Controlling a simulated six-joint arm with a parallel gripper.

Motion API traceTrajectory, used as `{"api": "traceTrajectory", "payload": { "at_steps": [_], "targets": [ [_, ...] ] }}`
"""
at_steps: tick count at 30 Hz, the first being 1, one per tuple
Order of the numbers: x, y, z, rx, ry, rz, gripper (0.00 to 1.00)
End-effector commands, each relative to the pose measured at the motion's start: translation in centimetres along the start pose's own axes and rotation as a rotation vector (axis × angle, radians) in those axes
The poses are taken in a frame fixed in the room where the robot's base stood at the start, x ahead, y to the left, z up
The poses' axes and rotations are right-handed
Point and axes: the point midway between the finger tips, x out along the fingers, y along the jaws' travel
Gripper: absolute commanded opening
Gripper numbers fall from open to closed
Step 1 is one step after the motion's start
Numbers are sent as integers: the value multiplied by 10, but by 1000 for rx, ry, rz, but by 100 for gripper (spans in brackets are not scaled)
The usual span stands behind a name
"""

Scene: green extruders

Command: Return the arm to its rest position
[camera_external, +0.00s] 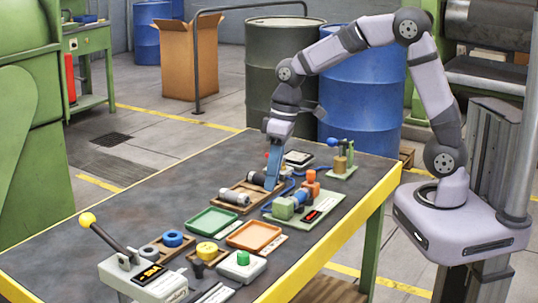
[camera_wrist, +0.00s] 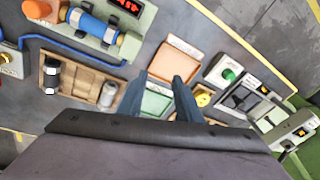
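My gripper (camera_external: 271,186) hangs fingers down above the work table, by the wooden tray in the outside view. In the wrist view its two blue fingers (camera_wrist: 160,77) stand apart with nothing between them, so it is open. My arm reaches from its base at the right, up and over to the left, and is bent over the table. Whether the fingertips touch anything cannot be told from these views.
The table (camera_external: 150,207) holds a wooden tray (camera_wrist: 82,83) with cylinders, a green tray (camera_external: 209,222), an orange tray (camera_external: 254,236), a device with a blue cylinder (camera_wrist: 88,25), a green button box (camera_external: 242,266) and a lever box (camera_external: 135,278). Drums (camera_external: 364,92) stand behind.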

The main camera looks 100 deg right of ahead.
Motion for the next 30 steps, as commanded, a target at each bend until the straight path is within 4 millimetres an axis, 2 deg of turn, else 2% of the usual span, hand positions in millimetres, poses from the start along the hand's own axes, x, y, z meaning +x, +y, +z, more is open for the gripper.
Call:
{"api": "traceTrajectory", "payload": {
  "at_steps": [1,3,6,9,12,15,19,25,30],
  "targets": [
    [-4,-33,21,-60,-28,6,32],
    [-2,-65,52,-127,-61,19,32],
    [0,-98,98,-217,-99,39,32],
    [2,-117,139,-296,-126,58,32],
    [3,-126,171,-357,-146,74,32],
    [4,-129,193,-397,-157,84,32],
    [6,-130,205,-422,-163,91,32],
    [10,-129,208,-425,-165,93,32],
    [26,-127,210,-424,-165,92,32]
  ]
}}
